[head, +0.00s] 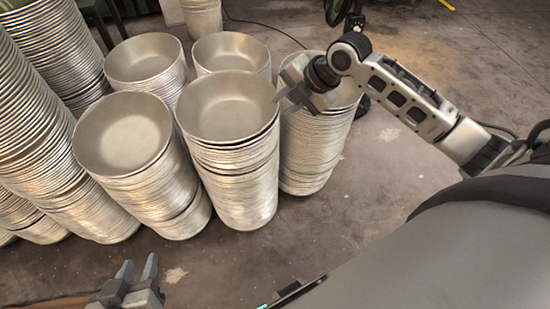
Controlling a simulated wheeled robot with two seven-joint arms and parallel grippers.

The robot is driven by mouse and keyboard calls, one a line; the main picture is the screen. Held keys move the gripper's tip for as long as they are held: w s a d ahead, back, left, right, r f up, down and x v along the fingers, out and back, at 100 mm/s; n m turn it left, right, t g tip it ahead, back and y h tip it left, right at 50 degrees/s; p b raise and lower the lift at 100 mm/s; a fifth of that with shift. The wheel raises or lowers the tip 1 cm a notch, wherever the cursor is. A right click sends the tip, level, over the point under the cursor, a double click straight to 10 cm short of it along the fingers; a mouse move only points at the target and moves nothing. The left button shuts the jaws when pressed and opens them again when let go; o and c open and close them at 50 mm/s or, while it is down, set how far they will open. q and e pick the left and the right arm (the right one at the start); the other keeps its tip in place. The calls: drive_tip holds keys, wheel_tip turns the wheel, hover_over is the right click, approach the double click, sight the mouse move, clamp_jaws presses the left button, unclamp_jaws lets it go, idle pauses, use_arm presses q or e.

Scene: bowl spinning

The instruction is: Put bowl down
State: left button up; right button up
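A wide metal bowl (228,106) sits on top of the front middle stack of bowls (247,195), in the head view. My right gripper (281,87) is at the right edge of this bowl, beside its rim. Its fingers look spread apart, one above the other; whether either touches the rim is hard to see. My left gripper (138,263) is low at the bottom left, in front of the stacks, with its two fingers apart and nothing between them.
Another stack topped by a bowl (122,135) stands just to the left. A stack (318,140) stands to the right, behind my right gripper. More stacks (145,60) (230,52) are behind, and taller ones (35,110) at the far left. The floor (400,200) at the right is clear.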

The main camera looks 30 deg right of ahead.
drive_tip(key=s+a+f+m+t+y, duration=0.1)
drive_tip(key=s+a+f+m+t, duration=0.1)
drive_tip(key=s+a+f+m, duration=0.75)
use_arm(q)
drive_tip(key=shift+s, duration=0.25)
use_arm(e)
drive_tip(key=s+a+r+m+t+h, duration=0.1)
drive_tip(key=s+a+m+t, duration=0.2)
drive_tip(key=s+m, duration=0.4)
drive_tip(key=m, duration=0.4)
drive_tip(key=shift+s+a+r+m, duration=0.15)
drive_tip(key=shift+a+r+m, duration=0.1)
drive_tip(key=shift+a+m, duration=0.15)
use_arm(q)
drive_tip(key=shift+w+a+r+p, duration=0.2)
drive_tip(key=shift+r+p, duration=0.1)
drive_tip(key=shift+p, duration=0.65)
use_arm(e)
drive_tip(key=shift+r+n, duration=0.25)
